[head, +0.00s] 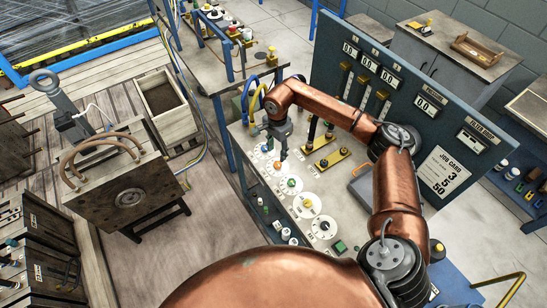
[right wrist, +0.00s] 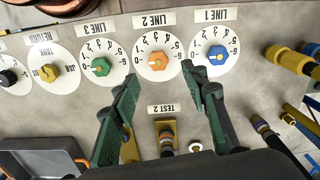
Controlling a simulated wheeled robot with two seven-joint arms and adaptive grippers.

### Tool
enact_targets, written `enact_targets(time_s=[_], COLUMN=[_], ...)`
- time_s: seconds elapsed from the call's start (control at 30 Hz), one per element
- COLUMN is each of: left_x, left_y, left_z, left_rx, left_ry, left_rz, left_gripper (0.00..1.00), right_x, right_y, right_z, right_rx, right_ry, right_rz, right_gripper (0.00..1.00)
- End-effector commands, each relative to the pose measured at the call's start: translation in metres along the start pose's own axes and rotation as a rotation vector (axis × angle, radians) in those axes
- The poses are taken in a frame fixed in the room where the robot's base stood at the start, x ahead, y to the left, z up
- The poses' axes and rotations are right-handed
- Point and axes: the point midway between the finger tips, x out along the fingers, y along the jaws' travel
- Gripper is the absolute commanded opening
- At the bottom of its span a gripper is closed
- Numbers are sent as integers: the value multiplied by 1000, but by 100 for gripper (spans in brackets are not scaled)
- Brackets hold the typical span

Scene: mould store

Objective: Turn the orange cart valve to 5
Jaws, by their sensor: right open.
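The orange valve (right wrist: 157,61) is a knob on a white round dial marked 0 to 5 under the label LINE 2. Its pale mark points left, towards the 0. In the head view the orange valve (head: 278,166) is small, just below my right gripper (head: 281,152). In the right wrist view my right gripper (right wrist: 159,76) is open, its two green-grey fingers on either side of the orange valve's dial, with nothing between them. I cannot tell whether the fingertips touch the panel. My left gripper is not in view.
A blue valve (right wrist: 217,55) and a green valve (right wrist: 100,66) flank the orange one. A yellow valve (right wrist: 48,72) is farther left. TEST 2 fitting (right wrist: 166,137) stands between the fingers. A job card (head: 444,172) reads 3, 5, 50 on the upright meter panel (head: 385,60).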

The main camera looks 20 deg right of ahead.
Motion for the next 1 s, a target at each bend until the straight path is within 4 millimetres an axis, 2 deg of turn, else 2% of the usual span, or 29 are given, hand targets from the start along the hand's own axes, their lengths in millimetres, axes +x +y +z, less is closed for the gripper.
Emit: enact_targets(time_s=[0.33,0.5,0.87,1.0], left_x=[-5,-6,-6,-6], left_y=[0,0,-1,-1], left_z=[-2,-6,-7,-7], left_rx=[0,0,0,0], left_ry=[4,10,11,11], left_rz=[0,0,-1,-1], left_gripper=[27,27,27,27], right_x=[50,69,76,76], right_y=[4,3,3,3], right_z=[-2,-2,-2,-2], right_rx=[7,8,6,6], right_ry=[-2,-2,-1,-1], right_rz=[3,1,1,1], right_gripper=[41,41,41,33])
